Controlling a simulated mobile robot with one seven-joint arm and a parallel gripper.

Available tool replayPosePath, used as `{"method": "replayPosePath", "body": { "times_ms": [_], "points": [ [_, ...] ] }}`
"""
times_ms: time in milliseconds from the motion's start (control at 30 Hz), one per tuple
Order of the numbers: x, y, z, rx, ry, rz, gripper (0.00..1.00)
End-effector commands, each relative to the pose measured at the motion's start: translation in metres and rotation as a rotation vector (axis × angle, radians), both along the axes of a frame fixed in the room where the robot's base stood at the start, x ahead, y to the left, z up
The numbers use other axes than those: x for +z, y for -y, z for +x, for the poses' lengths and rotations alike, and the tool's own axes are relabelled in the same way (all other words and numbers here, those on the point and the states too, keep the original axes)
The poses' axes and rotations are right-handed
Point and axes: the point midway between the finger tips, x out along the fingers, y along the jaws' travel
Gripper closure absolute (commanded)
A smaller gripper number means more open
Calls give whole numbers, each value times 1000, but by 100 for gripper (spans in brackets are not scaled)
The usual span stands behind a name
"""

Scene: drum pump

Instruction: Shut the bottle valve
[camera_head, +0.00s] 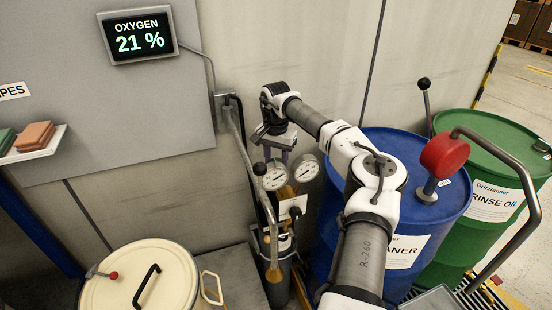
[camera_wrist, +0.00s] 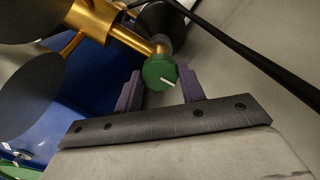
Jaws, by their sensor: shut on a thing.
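The green valve knob (camera_wrist: 157,72), with a white mark on its face, sits on a brass fitting (camera_wrist: 100,20) in the wrist view. My gripper (camera_wrist: 160,88) has its two purple fingers on either side of the knob and is shut on it. In the head view, my gripper (camera_head: 273,140) is above and behind two round gauges (camera_head: 275,176) on brass fittings. The grey gas bottle (camera_head: 279,288) stands below them by the wall.
A blue drum (camera_head: 420,155) with a red-topped pump (camera_head: 445,157) and a green drum (camera_head: 508,140) stand at the right. A cream lidded vessel (camera_head: 140,282) is at the lower left. A bent pipe (camera_head: 243,150) runs down beside the bottle. A wall display (camera_head: 139,36) reads oxygen 21 %.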

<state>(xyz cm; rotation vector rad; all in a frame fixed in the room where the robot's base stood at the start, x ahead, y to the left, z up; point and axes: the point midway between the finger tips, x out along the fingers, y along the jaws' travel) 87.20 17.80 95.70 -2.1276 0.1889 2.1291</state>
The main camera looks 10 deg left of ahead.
Motion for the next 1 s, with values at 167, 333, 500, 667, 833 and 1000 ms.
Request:
{"method": "replayPosePath", "body": {
  "times_ms": [167,333,500,667,833,1000],
  "points": [
    [1,0,0,1,1,0,48],
    [0,0,0,1,1,0,39],
    [1,0,0,0,1,0,39],
    [12,0,1,0,4,-2,39],
    [44,0,1,-1,6,-1,39],
    [85,0,0,0,5,-1,39]
  ]
}}
